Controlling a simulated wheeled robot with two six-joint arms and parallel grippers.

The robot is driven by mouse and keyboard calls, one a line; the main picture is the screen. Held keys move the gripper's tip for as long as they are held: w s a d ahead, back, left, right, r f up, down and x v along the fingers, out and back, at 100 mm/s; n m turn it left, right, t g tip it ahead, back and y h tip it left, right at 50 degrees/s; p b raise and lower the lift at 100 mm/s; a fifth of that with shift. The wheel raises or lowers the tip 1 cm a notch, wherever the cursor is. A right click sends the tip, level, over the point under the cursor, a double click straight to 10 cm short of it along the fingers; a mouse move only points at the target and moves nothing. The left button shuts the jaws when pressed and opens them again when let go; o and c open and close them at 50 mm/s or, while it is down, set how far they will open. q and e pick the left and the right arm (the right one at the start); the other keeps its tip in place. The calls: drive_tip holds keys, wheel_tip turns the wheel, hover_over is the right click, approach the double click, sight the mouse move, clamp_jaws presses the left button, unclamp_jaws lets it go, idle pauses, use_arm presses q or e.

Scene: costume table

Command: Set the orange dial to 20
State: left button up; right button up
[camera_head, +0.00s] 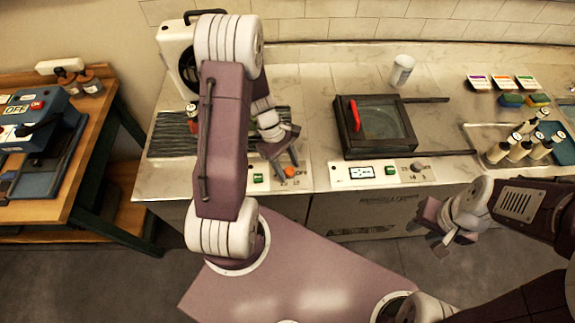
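The orange dial (291,172) sits on a pale control panel at the front edge of the counter.
A green switch (258,178) is left of the dial. A dark-framed glass-topped box (380,127) with a red handle stands to the right, above a second panel with a grey dial (417,167). A white cup (402,70) and several bottles stand farther right. A wooden table (88,150) is at left.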

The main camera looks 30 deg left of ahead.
use_arm(q)
clamp_jaws()
